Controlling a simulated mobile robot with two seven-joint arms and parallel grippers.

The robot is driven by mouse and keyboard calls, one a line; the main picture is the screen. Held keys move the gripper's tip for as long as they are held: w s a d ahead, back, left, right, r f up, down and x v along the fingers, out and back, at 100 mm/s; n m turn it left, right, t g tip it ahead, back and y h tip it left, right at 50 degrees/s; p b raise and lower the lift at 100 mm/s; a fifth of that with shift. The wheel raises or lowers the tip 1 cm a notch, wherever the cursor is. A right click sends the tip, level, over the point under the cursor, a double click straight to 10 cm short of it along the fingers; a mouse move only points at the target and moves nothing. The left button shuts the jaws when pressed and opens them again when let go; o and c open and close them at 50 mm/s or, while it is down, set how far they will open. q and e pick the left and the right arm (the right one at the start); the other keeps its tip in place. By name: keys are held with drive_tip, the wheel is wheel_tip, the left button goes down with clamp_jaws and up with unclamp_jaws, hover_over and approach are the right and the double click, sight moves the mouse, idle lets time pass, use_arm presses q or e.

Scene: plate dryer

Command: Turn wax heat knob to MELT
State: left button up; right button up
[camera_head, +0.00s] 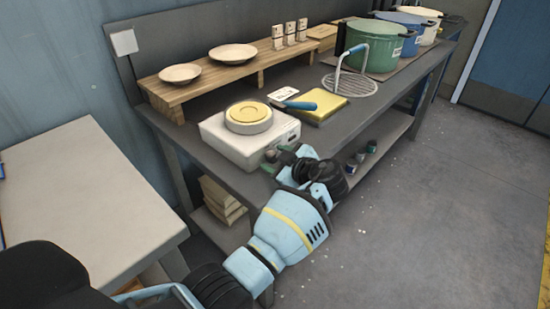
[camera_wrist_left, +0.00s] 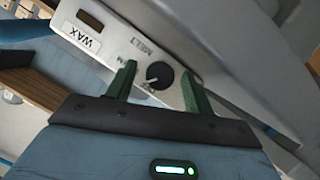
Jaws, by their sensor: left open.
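The white wax heater (camera_head: 228,141) sits near the front edge of the dark bench, with a round pan of yellow wax (camera_head: 248,112) on top. In the left wrist view, its front panel shows a WAX label (camera_wrist_left: 89,37), a MELT marking (camera_wrist_left: 145,47) and the dark round heat knob (camera_wrist_left: 159,75). The knob's pale pointer line is visible, away from the MELT marking. My left gripper (camera_head: 283,152) is at the heater's front. In the left wrist view its green fingers (camera_wrist_left: 158,84) are open, one on each side of the knob; I cannot tell whether they touch it. My right gripper is not seen.
A wire rack (camera_head: 349,88) and green pot (camera_head: 372,45) stand farther right. A wooden shelf (camera_head: 215,85) with two plates is behind. A pale table (camera_head: 85,190) is at left.

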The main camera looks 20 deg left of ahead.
use_arm(q)
drive_tip(key=shift+c, duration=0.4)
drive_tip(key=c, duration=0.9)
drive_tip(key=shift+w+m+g+b, duration=0.1)
drive_tip(key=shift+m+g+b, duration=0.55)
drive_tip(key=shift+m, duration=0.25)
drive_tip(key=shift+m+g+y+b, duration=0.4)
drive_tip(key=shift+m+g+b, duration=0.35)
drive_tip(key=shift+m, duration=0.45)
drive_tip(key=shift+w+g, duration=0.1)
drive_tip(key=shift+g, duration=0.2)
